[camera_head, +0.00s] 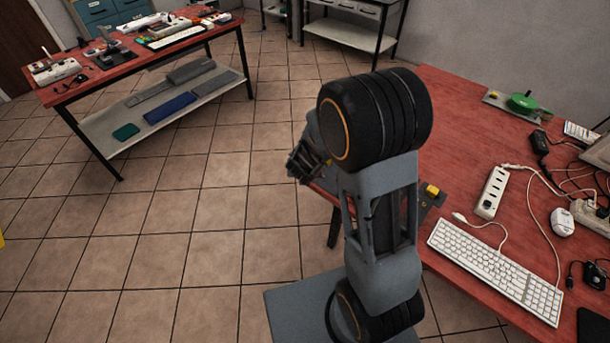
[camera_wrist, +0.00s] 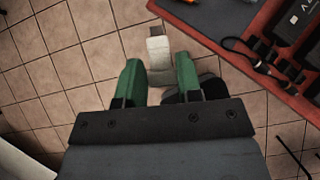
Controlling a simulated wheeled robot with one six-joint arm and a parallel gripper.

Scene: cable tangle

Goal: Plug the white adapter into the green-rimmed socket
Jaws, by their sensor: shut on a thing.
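In the wrist view, my gripper (camera_wrist: 157,75) has two green fingers shut on a pale, elongated block, which looks like the white adapter (camera_wrist: 158,48). It is held over the tiled floor, beside the edge of a red table. In the head view, my gripper (camera_head: 302,165) is mostly hidden behind my arm, and I cannot make out the adapter there. I cannot make out a green-rimmed socket. A white power strip (camera_head: 491,192) lies on the right table.
The right red table (camera_head: 460,125) holds a white keyboard (camera_head: 495,270), a mouse (camera_head: 562,222), tangled cables and a green round thing (camera_head: 522,103) on a plate. A left red table (camera_head: 192,42) carries several devices. Tiled floor (camera_head: 190,210) lies clear between them.

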